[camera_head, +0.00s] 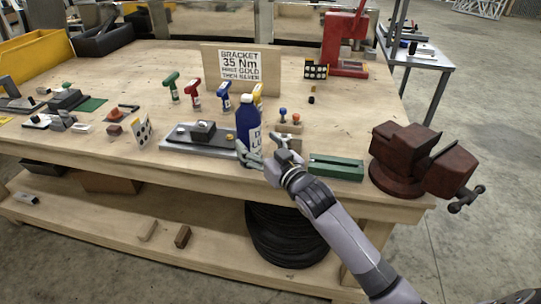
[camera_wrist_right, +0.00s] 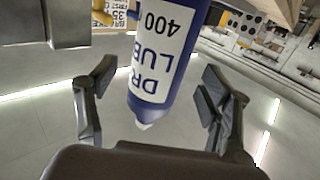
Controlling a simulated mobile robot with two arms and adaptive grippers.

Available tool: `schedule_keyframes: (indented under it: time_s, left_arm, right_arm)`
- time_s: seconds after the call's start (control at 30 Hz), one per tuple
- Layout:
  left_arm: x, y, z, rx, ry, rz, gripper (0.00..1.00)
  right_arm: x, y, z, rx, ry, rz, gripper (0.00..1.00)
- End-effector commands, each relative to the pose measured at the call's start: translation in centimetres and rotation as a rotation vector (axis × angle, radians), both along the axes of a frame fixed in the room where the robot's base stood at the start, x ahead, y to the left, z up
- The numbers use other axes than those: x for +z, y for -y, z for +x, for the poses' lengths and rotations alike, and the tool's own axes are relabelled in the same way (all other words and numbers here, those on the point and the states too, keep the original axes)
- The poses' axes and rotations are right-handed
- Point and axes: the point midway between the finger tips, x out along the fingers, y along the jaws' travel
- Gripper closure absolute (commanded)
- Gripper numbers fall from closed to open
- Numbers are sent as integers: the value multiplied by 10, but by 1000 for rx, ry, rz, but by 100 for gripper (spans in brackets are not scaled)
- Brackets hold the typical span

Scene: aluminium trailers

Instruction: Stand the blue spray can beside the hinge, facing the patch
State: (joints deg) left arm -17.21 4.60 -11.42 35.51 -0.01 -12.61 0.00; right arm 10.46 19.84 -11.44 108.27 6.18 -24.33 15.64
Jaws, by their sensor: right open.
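The blue spray can (camera_head: 249,117) stands upright near the table's front edge, with a white label. In the right wrist view it appears upside down (camera_wrist_right: 160,60). My right gripper (camera_head: 265,152) is open, with a finger on either side of the can's lower part; the wrist view shows gaps between can and fingers. A metal plate with a dark block (camera_head: 203,134) lies left of the can. A green patch (camera_head: 91,105) lies at the far left by a dark block with metal parts (camera_head: 67,98). I cannot tell which piece is the hinge. My left gripper is out of view.
A green block (camera_head: 336,167) and a red-brown vise (camera_head: 410,158) stand right of my right gripper. Several coloured spray-type tools (camera_head: 196,94) stand in front of a bracket sign (camera_head: 240,64). A dotted card (camera_head: 141,132) stands left of the plate. The back-left tabletop is mostly clear.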

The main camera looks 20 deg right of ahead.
Motion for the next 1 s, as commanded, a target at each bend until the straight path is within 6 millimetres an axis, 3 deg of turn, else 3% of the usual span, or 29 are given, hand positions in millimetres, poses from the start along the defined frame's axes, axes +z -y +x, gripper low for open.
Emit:
schedule_keyframes:
  time_s: [0.2,0.4,1.0]
  left_arm:
    - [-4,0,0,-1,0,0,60]
    - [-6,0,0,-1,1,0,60]
    - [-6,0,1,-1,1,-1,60]
  right_arm:
    - [-1,8,-45,0,-1,0,27]
    - [0,13,-65,0,0,1,27]
    - [1,13,-68,0,1,0,27]
